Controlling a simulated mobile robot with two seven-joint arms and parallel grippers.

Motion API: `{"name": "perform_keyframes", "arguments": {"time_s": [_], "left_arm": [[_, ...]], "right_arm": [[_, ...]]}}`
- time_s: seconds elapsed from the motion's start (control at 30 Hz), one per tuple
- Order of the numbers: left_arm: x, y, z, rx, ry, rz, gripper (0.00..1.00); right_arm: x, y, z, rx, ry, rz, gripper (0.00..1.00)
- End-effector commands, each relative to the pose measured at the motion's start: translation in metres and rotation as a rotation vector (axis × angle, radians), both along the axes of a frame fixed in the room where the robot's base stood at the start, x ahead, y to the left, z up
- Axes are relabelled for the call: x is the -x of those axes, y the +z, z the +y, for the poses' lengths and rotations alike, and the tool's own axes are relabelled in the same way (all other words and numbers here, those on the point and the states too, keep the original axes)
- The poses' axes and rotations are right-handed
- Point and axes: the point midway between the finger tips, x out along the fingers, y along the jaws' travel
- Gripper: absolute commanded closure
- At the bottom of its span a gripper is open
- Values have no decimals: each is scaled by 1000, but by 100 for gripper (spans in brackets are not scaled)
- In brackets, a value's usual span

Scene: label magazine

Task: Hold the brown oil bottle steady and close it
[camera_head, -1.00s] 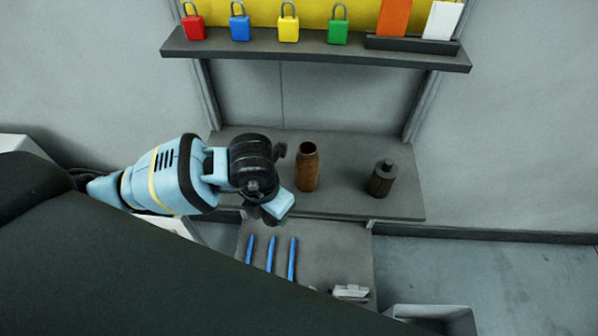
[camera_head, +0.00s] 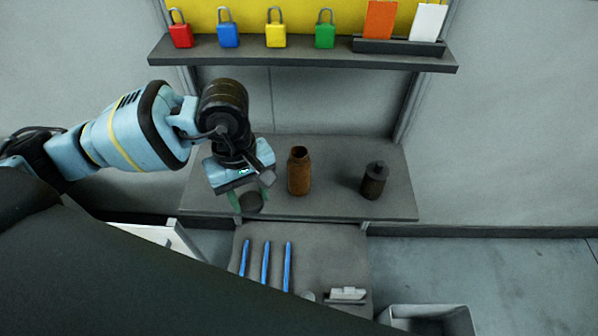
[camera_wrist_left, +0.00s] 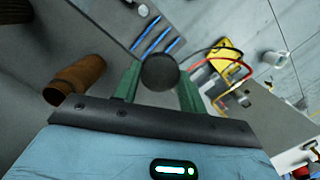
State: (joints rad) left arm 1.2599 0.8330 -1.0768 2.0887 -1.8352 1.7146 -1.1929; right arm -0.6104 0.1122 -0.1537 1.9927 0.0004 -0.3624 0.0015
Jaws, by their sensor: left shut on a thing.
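The brown oil bottle (camera_head: 299,173) stands upright on the grey bench, its mouth open with no cap on it. In the left wrist view the bottle (camera_wrist_left: 78,80) shows at the left, tilted by the camera angle. My left gripper (camera_head: 254,192) is to the left of the bottle and apart from it. Its green fingers are shut on a dark round cap (camera_head: 251,201), which also shows between the fingers in the left wrist view (camera_wrist_left: 160,72). My right gripper is in neither view.
A dark capped bottle (camera_head: 374,181) stands right of the brown one. A shelf (camera_head: 300,52) with several coloured padlocks hangs above. Blue pens (camera_head: 266,265) lie on a lower grey surface, and a grey bin (camera_head: 430,318) is at the bottom right. The bench between the bottles is clear.

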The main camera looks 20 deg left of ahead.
Motion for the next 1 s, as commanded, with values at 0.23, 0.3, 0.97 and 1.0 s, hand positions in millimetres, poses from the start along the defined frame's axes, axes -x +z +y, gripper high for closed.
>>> {"name": "perform_keyframes", "arguments": {"time_s": [0.23, 0.3, 0.97, 1.0], "left_arm": [[5, 22, 7, -2, -497, -3, 80], [7, 27, 8, -2, -604, -2, 80], [10, 35, 11, 1, -819, -1, 80], [10, 35, 11, 1, -819, -1, 80]], "right_arm": [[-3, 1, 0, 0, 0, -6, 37], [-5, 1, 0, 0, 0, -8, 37], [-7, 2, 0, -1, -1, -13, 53], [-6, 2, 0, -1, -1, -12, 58]]}}
